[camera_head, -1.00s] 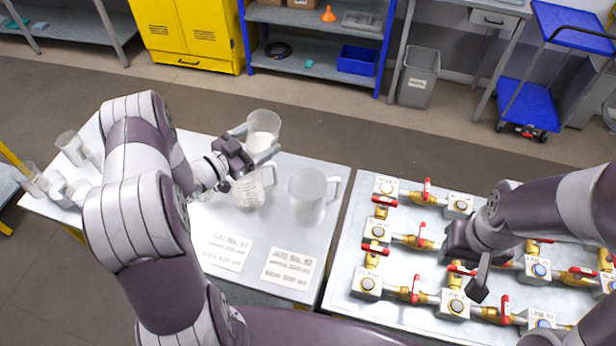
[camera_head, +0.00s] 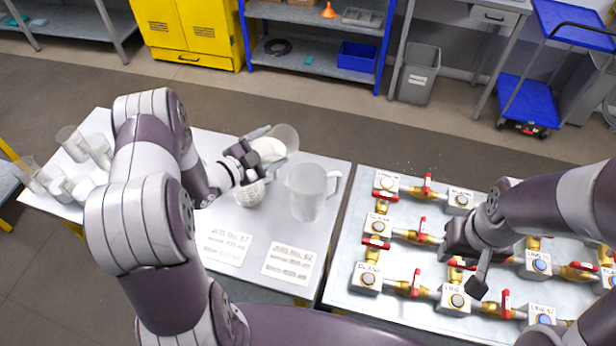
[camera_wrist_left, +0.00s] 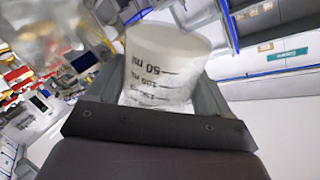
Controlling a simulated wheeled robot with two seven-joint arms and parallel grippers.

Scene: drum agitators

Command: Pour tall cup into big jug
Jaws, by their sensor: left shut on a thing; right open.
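A clear tall cup (camera_head: 284,139) with white contents is held in my left gripper (camera_head: 263,150). The cup is tilted, its mouth toward the upper right in the head view. In the left wrist view the cup (camera_wrist_left: 160,62) shows printed ml marks between the fingers. The big jug (camera_head: 306,194) stands upright on the left table, its handle to the right. The cup is above and to the left of the jug's mouth; no stream into it can be made out. My right gripper (camera_head: 477,272) is open over the pipe board.
A smaller jug (camera_head: 248,192) stands left of the big jug, partly hidden by my left gripper. Several clear vessels (camera_head: 72,144) stand at the table's left end. Two printed sheets (camera_head: 292,261) lie in front. The pipe board (camera_head: 400,265) with red-handled valves is right.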

